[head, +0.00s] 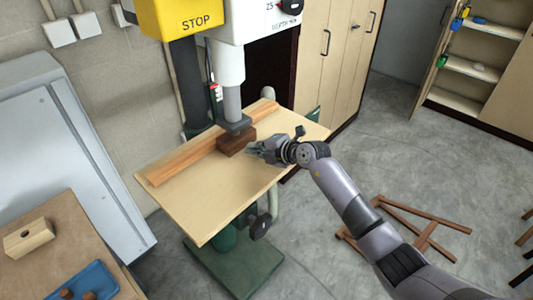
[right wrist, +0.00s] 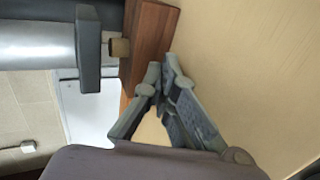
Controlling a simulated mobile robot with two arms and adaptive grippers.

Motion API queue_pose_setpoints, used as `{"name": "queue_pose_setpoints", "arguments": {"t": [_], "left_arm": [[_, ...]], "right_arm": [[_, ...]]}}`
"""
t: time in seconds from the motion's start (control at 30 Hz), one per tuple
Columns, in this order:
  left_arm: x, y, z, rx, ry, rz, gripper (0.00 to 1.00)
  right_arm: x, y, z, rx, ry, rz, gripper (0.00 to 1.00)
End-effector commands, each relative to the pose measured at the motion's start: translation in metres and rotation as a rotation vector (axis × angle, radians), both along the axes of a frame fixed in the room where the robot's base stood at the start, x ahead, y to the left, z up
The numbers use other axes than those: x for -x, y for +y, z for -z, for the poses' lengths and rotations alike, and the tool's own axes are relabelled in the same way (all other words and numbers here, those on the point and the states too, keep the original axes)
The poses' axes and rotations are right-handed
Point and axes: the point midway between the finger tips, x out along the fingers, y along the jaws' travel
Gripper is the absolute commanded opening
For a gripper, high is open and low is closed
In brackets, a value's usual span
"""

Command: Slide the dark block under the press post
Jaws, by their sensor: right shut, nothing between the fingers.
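The dark reddish-brown block (head: 236,145) lies on the pale press table (head: 200,210), against or very near the long wooden strip (head: 180,163). The press post (head: 232,100) ends in a grey foot above the block. The right wrist view shows the block (right wrist: 150,42) beside the foot (right wrist: 88,48), with a small tan peg (right wrist: 119,47) between them; I cannot tell whether peg and foot touch. My right gripper (head: 254,149) is shut and empty at the block's right side. Its fingertips (right wrist: 163,72) are at or very near the block. My left gripper is out of view.
The yellow STOP housing (head: 182,15) and dark column (head: 190,85) stand behind the table. The table's front is bare. A side bench (head: 60,225) at lower left holds a light wooden block (head: 28,238) and a blue tray (head: 88,283).

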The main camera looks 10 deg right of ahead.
Motion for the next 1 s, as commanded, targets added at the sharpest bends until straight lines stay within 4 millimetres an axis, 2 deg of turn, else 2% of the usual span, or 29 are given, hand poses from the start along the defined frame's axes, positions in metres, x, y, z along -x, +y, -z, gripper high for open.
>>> {"name": "queue_pose_setpoints", "arguments": {"t": [0.03,0.1,0.6,1.0], "left_arm": [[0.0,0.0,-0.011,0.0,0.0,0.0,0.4],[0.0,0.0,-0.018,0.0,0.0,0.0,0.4],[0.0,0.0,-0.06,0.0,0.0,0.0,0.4],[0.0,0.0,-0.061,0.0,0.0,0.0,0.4]], "right_arm": [[0.005,-0.004,-0.005,0.0,0.001,0.001,0.0],[0.01,-0.009,-0.006,0.0,0.002,0.002,0.0],[0.049,-0.038,-0.01,0.0,0.001,0.0,0.0],[0.054,-0.042,-0.008,-0.001,-0.001,0.001,0.0]]}}
